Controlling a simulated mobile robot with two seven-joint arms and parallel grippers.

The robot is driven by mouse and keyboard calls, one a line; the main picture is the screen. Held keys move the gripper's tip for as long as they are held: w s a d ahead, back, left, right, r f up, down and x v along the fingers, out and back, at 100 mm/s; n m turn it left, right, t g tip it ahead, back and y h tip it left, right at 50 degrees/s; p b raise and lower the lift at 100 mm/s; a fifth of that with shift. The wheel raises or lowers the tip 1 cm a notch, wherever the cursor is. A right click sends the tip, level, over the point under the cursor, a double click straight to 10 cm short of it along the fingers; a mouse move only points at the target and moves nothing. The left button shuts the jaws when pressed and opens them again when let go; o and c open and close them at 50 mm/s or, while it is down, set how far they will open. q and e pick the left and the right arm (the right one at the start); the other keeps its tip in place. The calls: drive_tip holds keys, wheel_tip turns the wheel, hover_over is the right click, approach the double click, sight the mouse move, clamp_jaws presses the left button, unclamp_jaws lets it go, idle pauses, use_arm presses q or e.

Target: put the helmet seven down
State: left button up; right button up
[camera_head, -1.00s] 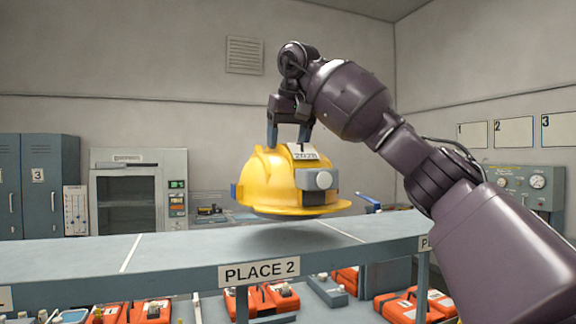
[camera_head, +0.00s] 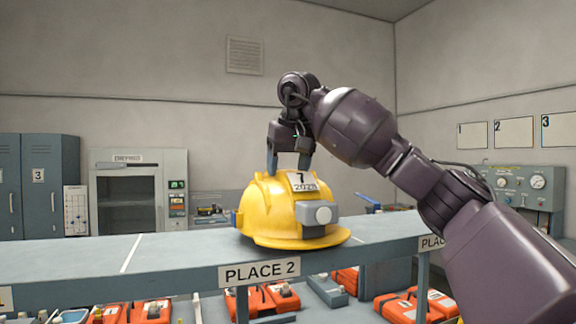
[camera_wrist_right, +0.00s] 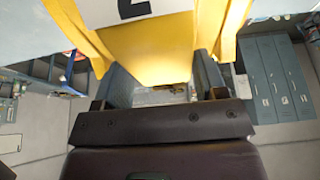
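My left gripper is not in view.
White lines divide the shelf top, which is clear left of the helmet. Orange cases (camera_head: 147,312) lie on a lower level. A drying cabinet (camera_head: 130,205) and blue lockers (camera_head: 48,185) stand behind at left; a gauge panel (camera_head: 520,185) is at right.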

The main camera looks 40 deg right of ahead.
drive_tip(key=o, duration=0.5)
drive_tip(key=shift+c, duration=0.2)
drive_tip(key=v, duration=1.2)
drive_tip(key=shift+r, duration=0.1)
idle(0.3)
